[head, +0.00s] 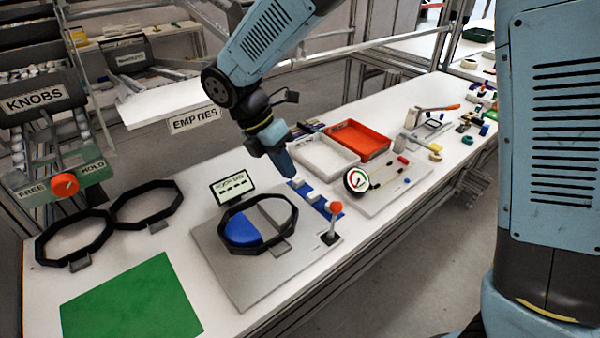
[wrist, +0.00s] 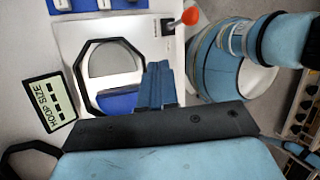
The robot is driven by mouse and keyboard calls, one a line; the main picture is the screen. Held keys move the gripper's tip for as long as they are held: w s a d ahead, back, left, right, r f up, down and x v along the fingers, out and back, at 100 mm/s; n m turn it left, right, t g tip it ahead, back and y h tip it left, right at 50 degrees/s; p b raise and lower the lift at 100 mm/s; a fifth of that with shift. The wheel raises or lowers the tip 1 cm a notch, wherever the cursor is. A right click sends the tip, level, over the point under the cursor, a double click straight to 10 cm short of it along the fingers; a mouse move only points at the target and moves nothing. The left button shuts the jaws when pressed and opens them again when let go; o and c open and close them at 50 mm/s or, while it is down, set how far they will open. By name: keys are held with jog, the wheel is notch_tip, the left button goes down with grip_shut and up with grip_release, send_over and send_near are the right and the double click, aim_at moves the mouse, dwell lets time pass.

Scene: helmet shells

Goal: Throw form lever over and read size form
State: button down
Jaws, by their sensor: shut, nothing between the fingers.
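The form lever has an orange knob (head: 335,207) on a grey stem and stands near upright on a dark base at the right of a grey plate (head: 225,280). The knob also shows at the top of the wrist view (wrist: 189,16). The size form (head: 238,231) has a blue half and a grey half, with a gap between them, inside a black octagonal hoop (head: 291,231). The hoop size display (head: 232,187) stands behind it; in the wrist view the display (wrist: 48,103) shows dashes. My gripper (head: 290,171) is shut and empty, above the plate's back, apart from the lever.
Two black hoops (head: 75,262) lie at the left, behind a green mat (head: 130,305). A blue strip with white blocks (head: 308,197) lies behind the lever. A gauge (head: 357,180), a white tray (head: 322,168) and a red tray (head: 358,140) stand further right.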

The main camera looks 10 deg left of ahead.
send_near(333, 219)
notch_tip(333, 219, down, 4)
jog(key=w+a, duration=0.1)
jog(key=a, duration=0.2)
jog(key=shift+d+r, duration=0.3)
jog(key=shift+d, duration=0.65)
jog(key=shift+d+r, duration=0.25)
jog(key=shift+d, duration=0.65)
jog(key=shift+w+a, duration=0.1)
